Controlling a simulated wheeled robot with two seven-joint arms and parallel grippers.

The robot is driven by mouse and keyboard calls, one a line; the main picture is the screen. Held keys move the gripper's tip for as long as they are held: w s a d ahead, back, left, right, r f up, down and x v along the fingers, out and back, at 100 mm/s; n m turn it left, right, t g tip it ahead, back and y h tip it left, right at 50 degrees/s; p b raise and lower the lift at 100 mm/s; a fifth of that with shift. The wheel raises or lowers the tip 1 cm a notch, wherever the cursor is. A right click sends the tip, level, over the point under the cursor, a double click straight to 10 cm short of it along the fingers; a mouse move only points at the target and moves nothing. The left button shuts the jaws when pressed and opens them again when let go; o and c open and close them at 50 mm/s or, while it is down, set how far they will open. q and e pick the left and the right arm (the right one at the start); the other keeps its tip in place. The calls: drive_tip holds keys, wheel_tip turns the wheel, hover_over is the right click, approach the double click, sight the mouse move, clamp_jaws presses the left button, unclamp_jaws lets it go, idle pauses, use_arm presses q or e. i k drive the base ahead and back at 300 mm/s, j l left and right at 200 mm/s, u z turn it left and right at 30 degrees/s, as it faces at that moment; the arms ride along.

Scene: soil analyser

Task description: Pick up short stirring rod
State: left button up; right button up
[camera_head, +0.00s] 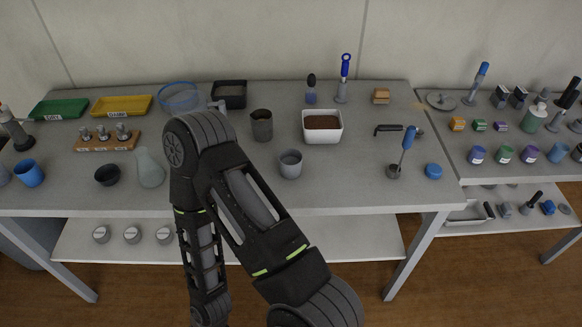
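Several upright tools with handles are in view, and I cannot tell for sure which is the short stirring rod. One with a blue handle (408,139) leans out of a small dark metal cup (393,172) at the right front of the main table. A taller blue-handled one (345,68) stands at the back. A short black-topped one (311,87) stands to its left. Another blue-handled one (481,72) stands on the right table. One of my dark arms is folded in the middle foreground, hiding part of the table. Neither gripper shows.
A white tray of brown soil (323,138) and grey cups (290,163) stand mid-table. A black L-shaped tool (392,129) and blue lid (433,171) lie at the right. A glass flask (149,168) and weights block (108,139) are left.

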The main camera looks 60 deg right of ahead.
sight(344, 63)
drive_tip(key=i+j+z, duration=0.15)
drive_tip(key=z, duration=1.95)
